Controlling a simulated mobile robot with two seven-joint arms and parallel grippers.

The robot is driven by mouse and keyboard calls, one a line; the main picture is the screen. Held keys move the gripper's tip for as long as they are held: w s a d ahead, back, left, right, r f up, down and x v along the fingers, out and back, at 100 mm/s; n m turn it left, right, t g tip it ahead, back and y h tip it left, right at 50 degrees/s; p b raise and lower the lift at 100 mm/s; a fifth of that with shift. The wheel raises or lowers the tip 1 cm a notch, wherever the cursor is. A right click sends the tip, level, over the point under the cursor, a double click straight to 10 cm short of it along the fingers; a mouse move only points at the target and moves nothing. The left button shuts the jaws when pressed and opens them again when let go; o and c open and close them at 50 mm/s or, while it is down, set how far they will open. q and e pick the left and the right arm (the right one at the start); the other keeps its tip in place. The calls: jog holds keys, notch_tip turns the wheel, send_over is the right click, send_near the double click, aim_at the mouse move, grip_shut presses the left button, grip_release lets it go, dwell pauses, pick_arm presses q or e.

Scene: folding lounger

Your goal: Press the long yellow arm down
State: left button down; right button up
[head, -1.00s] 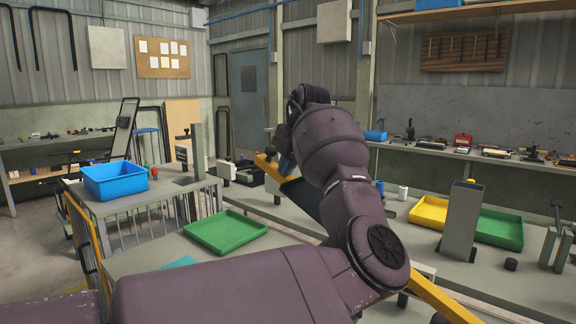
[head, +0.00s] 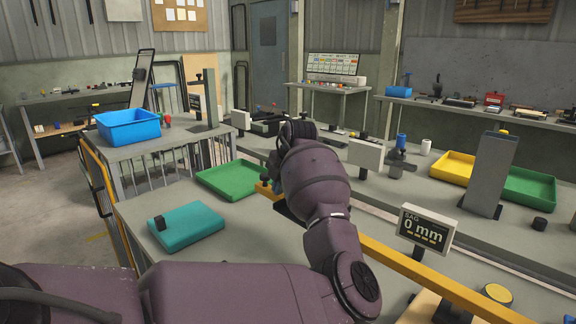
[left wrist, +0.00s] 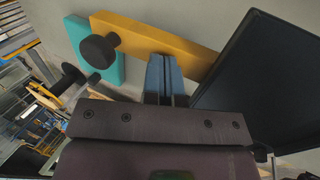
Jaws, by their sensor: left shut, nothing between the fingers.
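The long yellow arm (head: 400,262) runs diagonally across the bench in the head view, close to level. My left arm hides its middle, and its far end shows left of my wrist. In the left wrist view the yellow arm (left wrist: 150,36) ends near a black knob (left wrist: 97,50). My left gripper (left wrist: 165,78) is shut and empty, its blue-grey fingertips at the yellow arm's edge; I cannot tell whether they touch. My arm hides these fingertips in the head view. My right gripper is not in view.
A small display (head: 427,229) reads SAG 0 mm. A teal block (head: 187,227) and a green tray (head: 232,180) lie left of my arm. A grey post (head: 490,175) stands right, beside a yellow tray (head: 452,168). A dark panel (left wrist: 262,85) fills the wrist view's right.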

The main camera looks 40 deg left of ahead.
pick_arm(q)
jog(key=shift+a+f, duration=0.1)
jog(key=shift+f, duration=0.75)
jog(key=shift+r, duration=0.2)
jog(key=shift+r, duration=0.25)
jog(key=p+v, duration=0.2)
jog(key=v, duration=0.8)
jog(key=shift+s, duration=0.1)
